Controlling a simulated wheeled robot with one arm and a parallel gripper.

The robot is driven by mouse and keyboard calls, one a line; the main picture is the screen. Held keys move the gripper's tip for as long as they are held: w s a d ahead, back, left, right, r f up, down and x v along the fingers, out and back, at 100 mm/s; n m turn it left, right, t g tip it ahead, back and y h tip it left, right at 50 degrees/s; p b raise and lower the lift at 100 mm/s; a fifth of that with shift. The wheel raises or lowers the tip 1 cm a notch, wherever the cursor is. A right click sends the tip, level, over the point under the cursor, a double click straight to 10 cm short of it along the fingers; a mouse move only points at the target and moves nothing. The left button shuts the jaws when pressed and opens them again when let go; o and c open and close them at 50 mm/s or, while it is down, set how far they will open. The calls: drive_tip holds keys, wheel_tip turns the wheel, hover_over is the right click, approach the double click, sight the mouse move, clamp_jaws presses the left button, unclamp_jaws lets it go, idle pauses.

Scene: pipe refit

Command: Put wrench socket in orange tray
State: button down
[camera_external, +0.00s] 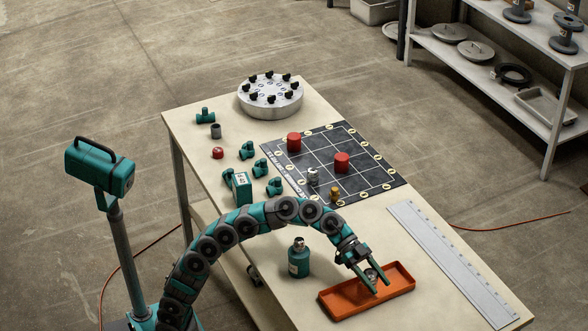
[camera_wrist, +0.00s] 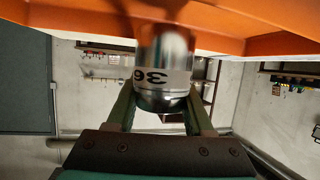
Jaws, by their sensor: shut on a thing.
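The wrench socket (camera_wrist: 163,78) is a shiny metal cylinder with a pale band marked 36 in the wrist view. It sits between the two green fingers of my gripper (camera_external: 380,287), which is shut on it. In the external view the socket (camera_external: 371,275) shows small and partly hidden between the fingers. The orange tray (camera_external: 341,302) lies near the front of the table, with my fingers over its interior. In the wrist view the orange tray (camera_wrist: 265,20) fills the top, close to the socket's far end. I cannot tell whether the socket touches the tray floor.
A teal bottle (camera_external: 299,262) stands left of the tray. A long metal ruler (camera_external: 450,262) lies to the right. Behind is a dark grid mat (camera_external: 370,178) with red cylinders (camera_external: 342,162). A teal box (camera_external: 240,188), several fittings and a round flange (camera_external: 270,98) stand farther back.

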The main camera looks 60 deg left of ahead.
drive_tip(key=shift+f, duration=1.15)
drive_tip(key=shift+f+b, duration=0.25)
drive_tip(key=shift+b, duration=0.1)
drive_tip(key=shift+c, duration=1.4)
unclamp_jaws()
drive_tip(key=shift+r, duration=0.2)
drive_tip(key=shift+a+r+p, duration=0.1)
drive_tip(key=shift+p, duration=0.2)
drive_tip(key=v, duration=1.1)
drive_tip(key=shift+a, duration=0.35)
drive_tip(key=shift+s+r, duration=0.1)
drive_tip(key=shift+s, duration=0.05)
